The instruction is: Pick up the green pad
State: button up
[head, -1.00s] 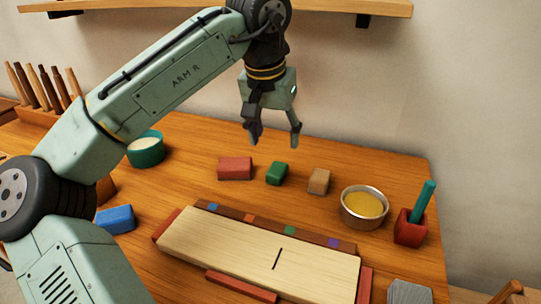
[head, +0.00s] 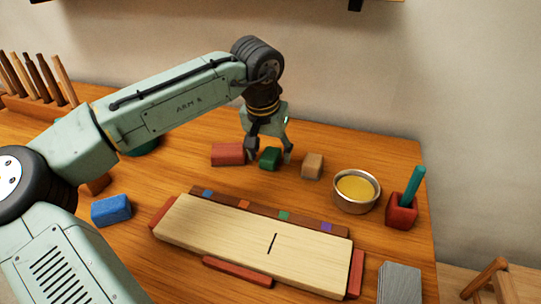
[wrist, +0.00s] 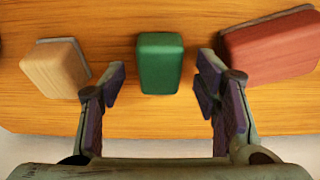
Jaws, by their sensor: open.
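The green pad (head: 270,158) is a small block on the wooden table, between a red block and a tan block. In the wrist view the green pad (wrist: 160,63) lies ahead of and between the fingers, with a gap on each side. My gripper (head: 269,158) is low at the pad, with a finger to either side of it in the head view. My gripper (wrist: 156,88) is open and holds nothing. Whether the fingertips touch the table cannot be told.
The red block (head: 228,154) and tan block (head: 312,166) flank the pad closely. A metal bowl (head: 356,190) of yellow stuff and a red holder (head: 401,211) stand to the right. A pale board (head: 250,245) lies in front; a blue block (head: 111,210) is at left.

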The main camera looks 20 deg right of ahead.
jog(key=shift+f, duration=0.1)
jog(key=shift+c, duration=0.3)
jog(key=c, duration=1.2)
